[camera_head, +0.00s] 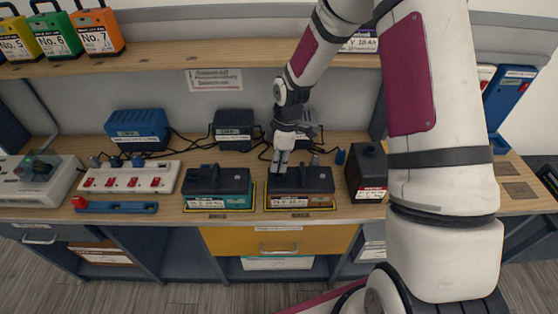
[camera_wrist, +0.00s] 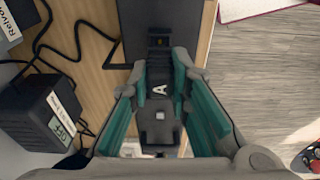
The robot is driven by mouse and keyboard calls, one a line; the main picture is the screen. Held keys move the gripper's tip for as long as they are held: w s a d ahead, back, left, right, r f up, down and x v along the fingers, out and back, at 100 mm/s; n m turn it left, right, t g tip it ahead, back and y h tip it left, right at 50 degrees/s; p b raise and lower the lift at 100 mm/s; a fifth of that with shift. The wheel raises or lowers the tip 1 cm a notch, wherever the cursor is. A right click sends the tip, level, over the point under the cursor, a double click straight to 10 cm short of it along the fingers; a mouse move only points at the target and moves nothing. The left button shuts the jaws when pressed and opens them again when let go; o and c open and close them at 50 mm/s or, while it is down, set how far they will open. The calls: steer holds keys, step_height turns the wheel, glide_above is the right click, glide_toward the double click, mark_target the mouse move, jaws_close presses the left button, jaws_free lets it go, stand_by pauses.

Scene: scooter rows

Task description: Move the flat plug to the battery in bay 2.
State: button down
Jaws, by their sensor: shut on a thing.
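My gripper (camera_head: 277,168) is over the left part of the right-hand battery (camera_head: 312,183), which has a black top and stands in a yellow-edged bay. In the wrist view my gripper (camera_wrist: 160,92) has its teal-padded fingers on both sides of a dark plug (camera_wrist: 158,114) with a pale letter A. The plug's front end points at a dark block with a slot (camera_wrist: 160,22), and I cannot tell whether it is seated there. A second battery (camera_head: 216,182), black and teal, stands in the bay to the left. The bay numbers are too small to read.
Behind the batteries stand a black charger (camera_head: 233,128) and a blue charger (camera_head: 138,128), with black cables on the bench. A white power strip (camera_head: 130,178) with red switches lies left. Another black box (camera_head: 368,172) stands close on the right. A shelf (camera_head: 190,55) runs above.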

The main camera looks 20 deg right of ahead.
steer(key=shift+f, duration=1)
stand_by(0.5)
steer(key=c, duration=1.4)
jaws_free()
steer(key=r, duration=0.4)
steer(key=d+r, duration=0.1)
steer(key=r, duration=0.7)
steer(key=shift+s+d, duration=0.2)
steer(key=shift+s, duration=0.05)
